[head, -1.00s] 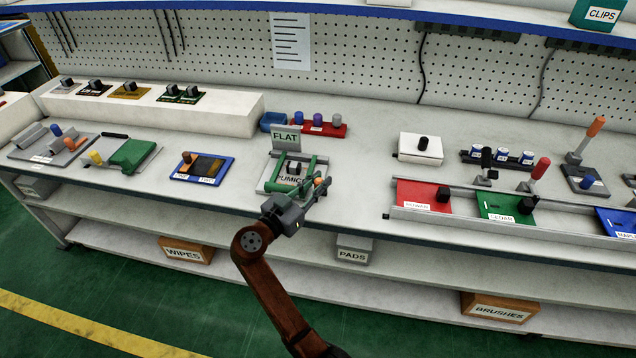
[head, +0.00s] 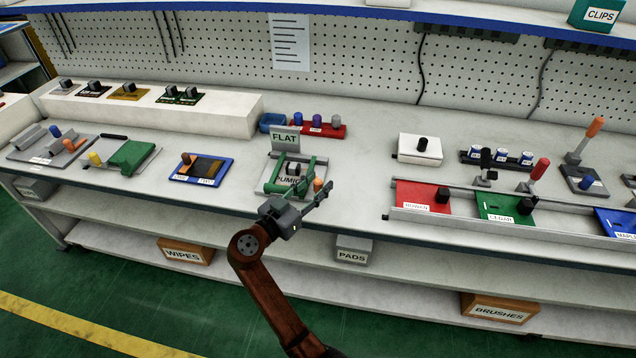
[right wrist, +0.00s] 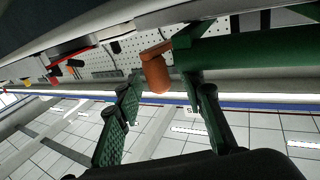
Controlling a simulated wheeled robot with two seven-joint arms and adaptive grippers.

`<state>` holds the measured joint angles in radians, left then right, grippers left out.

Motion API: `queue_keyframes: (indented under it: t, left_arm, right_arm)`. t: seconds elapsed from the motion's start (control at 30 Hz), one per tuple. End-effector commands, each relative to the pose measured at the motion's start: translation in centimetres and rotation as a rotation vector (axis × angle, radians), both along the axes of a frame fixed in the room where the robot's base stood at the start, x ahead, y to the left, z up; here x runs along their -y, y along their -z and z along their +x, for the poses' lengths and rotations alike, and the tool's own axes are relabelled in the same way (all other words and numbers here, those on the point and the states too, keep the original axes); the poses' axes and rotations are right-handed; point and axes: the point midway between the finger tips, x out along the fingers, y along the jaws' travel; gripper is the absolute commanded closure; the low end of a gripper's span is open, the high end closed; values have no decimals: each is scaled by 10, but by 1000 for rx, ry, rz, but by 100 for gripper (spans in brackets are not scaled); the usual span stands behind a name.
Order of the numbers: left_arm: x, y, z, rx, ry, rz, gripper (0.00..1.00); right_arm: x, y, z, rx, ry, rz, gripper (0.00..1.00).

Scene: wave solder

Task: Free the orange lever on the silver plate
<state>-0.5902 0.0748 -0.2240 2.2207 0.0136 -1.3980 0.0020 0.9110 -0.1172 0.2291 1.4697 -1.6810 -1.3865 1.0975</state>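My right gripper (head: 324,192) is just in front of that orange end. In the right wrist view the orange end (right wrist: 156,74) hangs beside a green bar (right wrist: 250,48), and my open green fingers (right wrist: 170,90) lie either side of its line. I see no firm contact. My left gripper is not in view.
A blue plate (head: 203,168) lies to the left, with a green slide (head: 132,157) beyond it. A railed track with a red plate (head: 423,196) is to the right. Bare bench (head: 358,180) lies between. A tall orange-handled lever (head: 595,127) stands far right.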

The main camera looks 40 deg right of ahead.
Motion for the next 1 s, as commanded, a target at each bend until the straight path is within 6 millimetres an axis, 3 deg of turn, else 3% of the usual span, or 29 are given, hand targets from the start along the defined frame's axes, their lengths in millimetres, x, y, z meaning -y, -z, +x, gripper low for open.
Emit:
queue_keyframes:
  t: [0.5,0.7,1.0]
  left_arm:
    - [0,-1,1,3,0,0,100]
    - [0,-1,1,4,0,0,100]
    - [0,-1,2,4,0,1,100]
  right_arm:
    - [-93,0,-23,-1,-2,0,64]
    - [-108,0,-27,-1,0,-1,64]
    - [-109,0,-27,0,-1,-1,64]
